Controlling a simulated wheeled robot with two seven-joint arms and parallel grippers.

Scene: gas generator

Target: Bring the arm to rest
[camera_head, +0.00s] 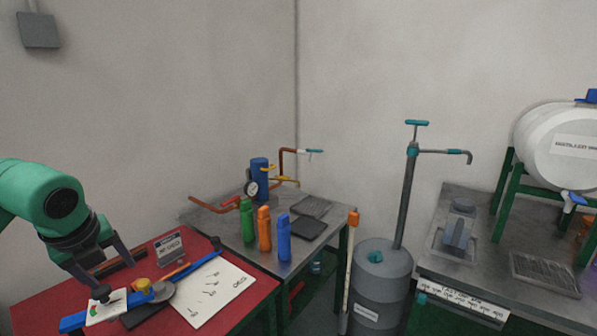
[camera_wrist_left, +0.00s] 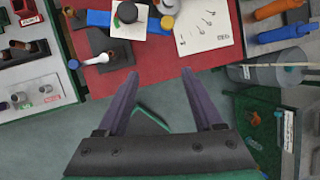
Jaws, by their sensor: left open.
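My left arm (camera_head: 45,195), green with dark joints, comes in from the left in the head view. My left gripper (camera_head: 118,279) is over the left part of the red table (camera_head: 235,305). In the left wrist view my left gripper (camera_wrist_left: 158,73) has its two dark fingers spread apart, with nothing between them. Past the fingertips lie the red tabletop (camera_wrist_left: 100,77) and the grey floor. My right gripper is in neither view.
The red table holds a white sheet (camera_head: 215,290), a small sign (camera_head: 170,250) and a blue tool (camera_head: 75,322). Green (camera_head: 247,220), orange (camera_head: 264,229) and blue (camera_head: 284,238) bottles stand on the metal table (camera_head: 230,222). A grey drum (camera_head: 383,285) with a pump stands right of it.

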